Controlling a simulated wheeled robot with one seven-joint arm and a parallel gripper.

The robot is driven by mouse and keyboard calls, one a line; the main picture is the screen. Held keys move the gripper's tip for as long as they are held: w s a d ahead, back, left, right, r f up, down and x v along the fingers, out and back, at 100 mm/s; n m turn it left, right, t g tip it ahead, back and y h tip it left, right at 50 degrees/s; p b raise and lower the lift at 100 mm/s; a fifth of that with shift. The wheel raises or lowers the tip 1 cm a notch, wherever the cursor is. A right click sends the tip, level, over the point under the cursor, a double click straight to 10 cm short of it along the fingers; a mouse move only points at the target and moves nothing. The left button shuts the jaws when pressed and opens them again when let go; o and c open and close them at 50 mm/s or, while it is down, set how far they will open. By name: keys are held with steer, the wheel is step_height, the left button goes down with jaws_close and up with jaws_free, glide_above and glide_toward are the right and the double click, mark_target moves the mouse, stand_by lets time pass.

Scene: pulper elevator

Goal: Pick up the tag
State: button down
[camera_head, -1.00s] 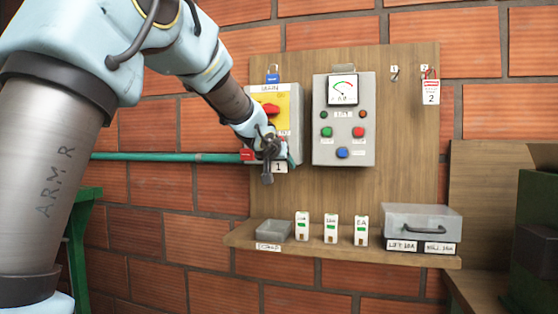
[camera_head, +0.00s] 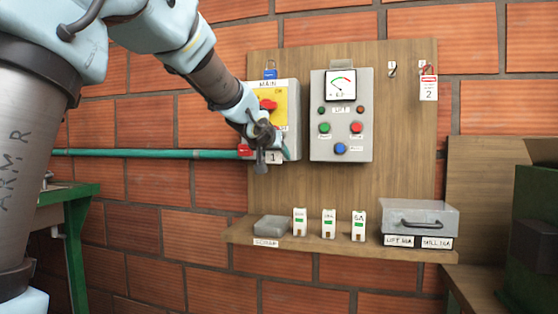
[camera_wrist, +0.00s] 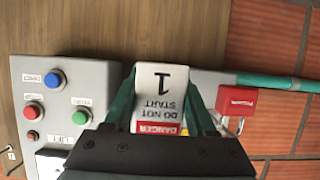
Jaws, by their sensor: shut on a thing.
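The tag is a white card with a red DANGER band, the words DO NOT START and the number 1. In the wrist view the tag (camera_wrist: 160,95) appears upside down between the two green fingers of my gripper (camera_wrist: 163,105), which is shut on it. A second white tag, number 2 (camera_head: 429,88), hangs at the board's upper right.
A red padlock (camera_wrist: 237,102) is close to the held tag, near the green pipe (camera_head: 150,153). A grey control panel with buttons (camera_head: 341,118) is right of the switch box. Below, a shelf (camera_head: 340,248) carries a grey tray, several white modules and a handled box (camera_head: 419,216).

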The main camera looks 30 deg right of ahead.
steer(key=s+a+b, duration=0.3)
steer(key=s+a, duration=0.7)
steer(key=s, duration=0.1)
steer(key=shift+a, duration=0.2)
